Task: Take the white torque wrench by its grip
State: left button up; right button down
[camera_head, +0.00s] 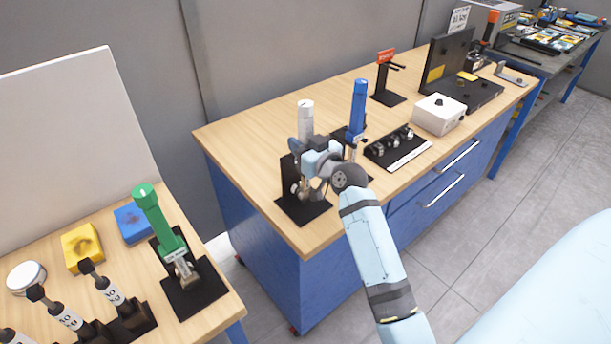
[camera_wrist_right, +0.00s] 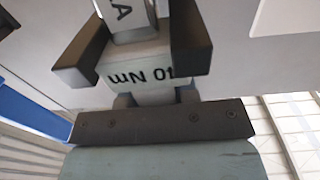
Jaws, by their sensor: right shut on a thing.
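The white torque wrench (camera_head: 306,117) stands upright in a black stand (camera_head: 297,205) near the left end of the wooden bench. My right gripper (camera_head: 305,150) reaches it from the front and is shut on it. In the right wrist view the wrench (camera_wrist_right: 140,52), with "Nm" lettering, sits between the two dark fingers of the gripper (camera_wrist_right: 140,45). In the head view my gripper and arm hide the wrench's lower part. My left gripper is not in view.
A blue torque wrench (camera_head: 358,105) stands close on the right. Beyond it are a black socket tray (camera_head: 410,157), a white box (camera_head: 438,114) and a black stand with a red sign (camera_head: 387,80). A green wrench (camera_head: 160,220) stands on the nearer left table.

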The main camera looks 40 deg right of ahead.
jog(key=shift+r, duration=0.15)
jog(key=shift+r, duration=1.65)
jog(key=b, duration=0.2)
send_near(301, 130)
jog(key=s+d+f, duration=0.1)
jog(key=s, duration=0.5)
jog(key=shift+d+f, duration=0.2)
jog(key=shift+d, duration=0.1)
jog(key=c, duration=1.5)
grip_release()
jog(key=shift+c, duration=0.2)
grip_shut()
